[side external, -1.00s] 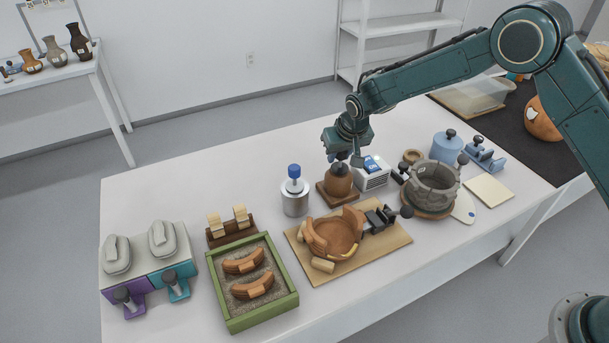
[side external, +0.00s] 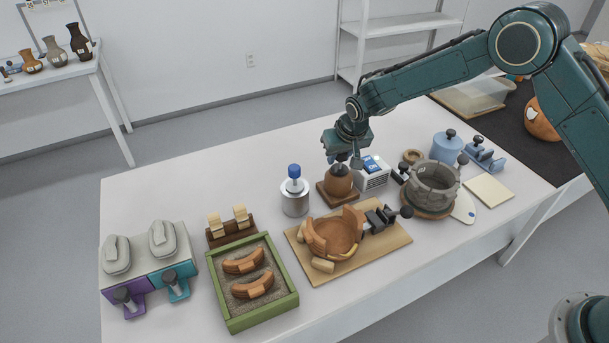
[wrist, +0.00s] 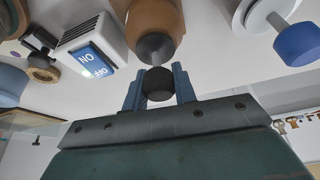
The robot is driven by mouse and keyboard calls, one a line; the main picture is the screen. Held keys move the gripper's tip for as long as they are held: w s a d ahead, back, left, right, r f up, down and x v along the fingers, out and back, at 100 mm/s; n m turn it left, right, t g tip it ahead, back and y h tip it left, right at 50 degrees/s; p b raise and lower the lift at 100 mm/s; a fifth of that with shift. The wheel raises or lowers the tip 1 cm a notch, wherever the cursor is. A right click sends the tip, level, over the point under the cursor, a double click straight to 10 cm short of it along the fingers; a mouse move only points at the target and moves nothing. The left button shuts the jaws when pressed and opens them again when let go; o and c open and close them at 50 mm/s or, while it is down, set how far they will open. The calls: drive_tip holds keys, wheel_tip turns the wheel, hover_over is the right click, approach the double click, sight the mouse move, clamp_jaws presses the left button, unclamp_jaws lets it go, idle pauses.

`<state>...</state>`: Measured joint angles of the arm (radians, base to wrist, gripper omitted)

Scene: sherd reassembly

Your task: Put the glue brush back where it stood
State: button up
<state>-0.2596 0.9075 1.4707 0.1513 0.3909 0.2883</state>
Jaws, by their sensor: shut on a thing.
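The glue brush shows as a black round knob (wrist: 158,83) in the wrist view. My gripper (wrist: 158,80) is shut on it, with one blue-grey finger on each side. A brown, rounded glue pot (wrist: 152,14) with a dark grey top lies in line with the knob. In the side view the pot (side external: 339,184) stands on a dark wooden base, and my gripper (side external: 341,159) is directly above it, pointing down. The brush's lower part is hidden, so I cannot tell how deep it sits in the pot.
A metal can (side external: 295,202) with a blue knob stands left of the pot. A clamped orange bowl (side external: 333,237) on a board and a grey vessel (side external: 433,190) stand nearby.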

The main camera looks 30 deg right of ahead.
drive_tip(key=o, duration=0.9)
drive_tip(key=shift+c, duration=0.2)
drive_tip(key=shift+r, duration=0.2)
drive_tip(key=v, duration=1.3)
drive_tip(key=shift+s+r, duration=0.2)
